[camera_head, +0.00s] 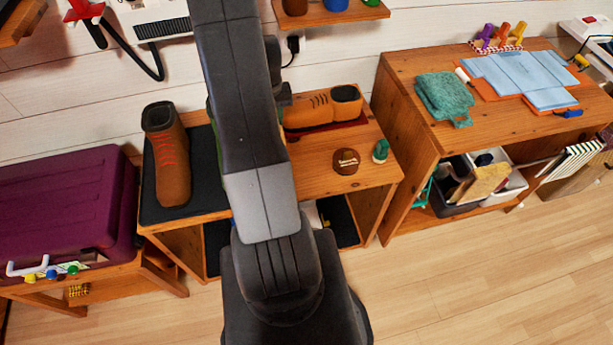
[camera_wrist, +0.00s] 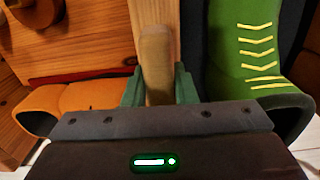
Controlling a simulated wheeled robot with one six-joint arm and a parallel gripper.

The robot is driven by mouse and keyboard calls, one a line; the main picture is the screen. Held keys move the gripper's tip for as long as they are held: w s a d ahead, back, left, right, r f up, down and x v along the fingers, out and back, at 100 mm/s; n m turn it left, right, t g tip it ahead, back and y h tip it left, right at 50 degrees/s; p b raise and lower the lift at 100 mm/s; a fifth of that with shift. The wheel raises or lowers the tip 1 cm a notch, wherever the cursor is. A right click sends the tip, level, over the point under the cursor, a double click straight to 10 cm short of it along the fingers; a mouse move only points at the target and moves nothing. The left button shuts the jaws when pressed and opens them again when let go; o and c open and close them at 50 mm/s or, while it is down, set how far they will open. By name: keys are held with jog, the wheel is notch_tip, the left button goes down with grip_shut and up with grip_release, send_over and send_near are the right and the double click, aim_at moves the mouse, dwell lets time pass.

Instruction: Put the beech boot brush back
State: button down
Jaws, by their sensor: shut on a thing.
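The beech boot brush (camera_wrist: 155,62) shows in the wrist view as a pale wooden piece with a rounded end. My gripper (camera_wrist: 158,88) has green fingers, one on each side of it, and is shut on it. Part of the brush is hidden between the fingers and behind the gripper body. In the head view my arm covers both the gripper and the brush. The wooden bench (camera_head: 375,185) is below, with an orange shoe (camera_head: 318,112) on a dark red mat. The wrist view shows the orange shoe (camera_wrist: 90,98) left and a green boot (camera_wrist: 250,60) right of the brush.
A wooden shelf unit (camera_head: 405,150) stands further right. The floor (camera_head: 480,270) in front is clear.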

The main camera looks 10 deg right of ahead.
jog(key=s+d+b, duration=0.7)
jog(key=s+d, duration=0.1)
notch_tip(320, 180, down, 10)
jog(key=shift+f+b, duration=0.1)
jog(key=shift+b, duration=0.65)
jog(key=shift+f, duration=0.25)
jog(key=c, duration=1.2)
grip_release()
jog(key=shift+r, duration=0.1)
jog(key=shift+o, duration=0.2)
notch_tip(320, 180, up, 12)
jog(key=p, duration=0.1)
jog(key=shift+r+p, duration=0.2)
jog(key=shift+p, duration=0.1)
